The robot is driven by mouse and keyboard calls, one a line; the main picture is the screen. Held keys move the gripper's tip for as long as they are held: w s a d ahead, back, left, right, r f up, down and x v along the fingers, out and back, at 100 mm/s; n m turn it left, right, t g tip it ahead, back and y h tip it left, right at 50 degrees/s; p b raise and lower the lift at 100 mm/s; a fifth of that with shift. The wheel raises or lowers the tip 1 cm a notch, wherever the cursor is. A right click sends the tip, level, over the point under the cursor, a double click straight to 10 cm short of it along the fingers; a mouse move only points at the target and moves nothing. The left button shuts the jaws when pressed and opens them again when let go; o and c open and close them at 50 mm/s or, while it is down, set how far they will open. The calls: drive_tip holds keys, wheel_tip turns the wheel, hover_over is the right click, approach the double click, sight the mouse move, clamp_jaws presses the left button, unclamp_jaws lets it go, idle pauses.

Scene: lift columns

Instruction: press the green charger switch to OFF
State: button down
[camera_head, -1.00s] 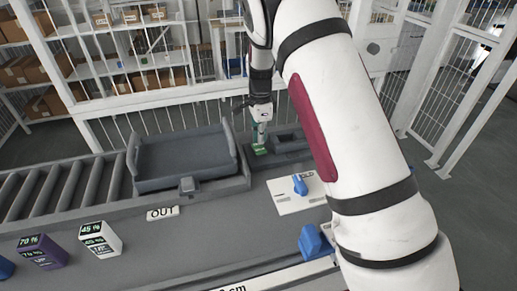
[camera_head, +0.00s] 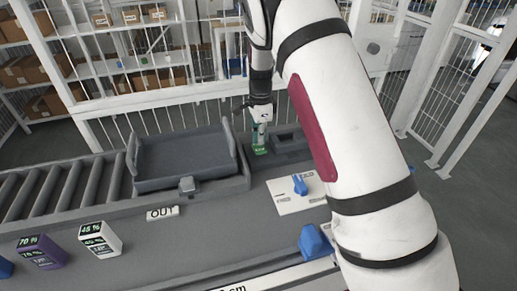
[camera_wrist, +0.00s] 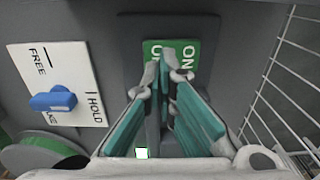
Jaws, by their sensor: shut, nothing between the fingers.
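The green charger switch (camera_wrist: 188,52) sits on a dark plate in the upper middle of the wrist view. In the head view my gripper (camera_head: 261,145) points down at the green switch (camera_head: 260,152), beside the grey tray.
A white FREE/HOLD panel (camera_wrist: 75,55) with a blue lever (camera_wrist: 53,99) lies left of the switch in the wrist view. Wire fencing (camera_wrist: 285,90) stands at right. In the head view a grey tray (camera_head: 185,160) is left of my gripper, with labelled boxes (camera_head: 100,238) nearer.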

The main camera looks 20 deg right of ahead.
sight(260, 149)
drive_tip(key=shift+f+b, duration=0.4)
drive_tip(key=shift+f, duration=1.05)
idle(0.6)
drive_tip(key=shift+r+p, duration=0.6)
drive_tip(key=shift+r, duration=2.95)
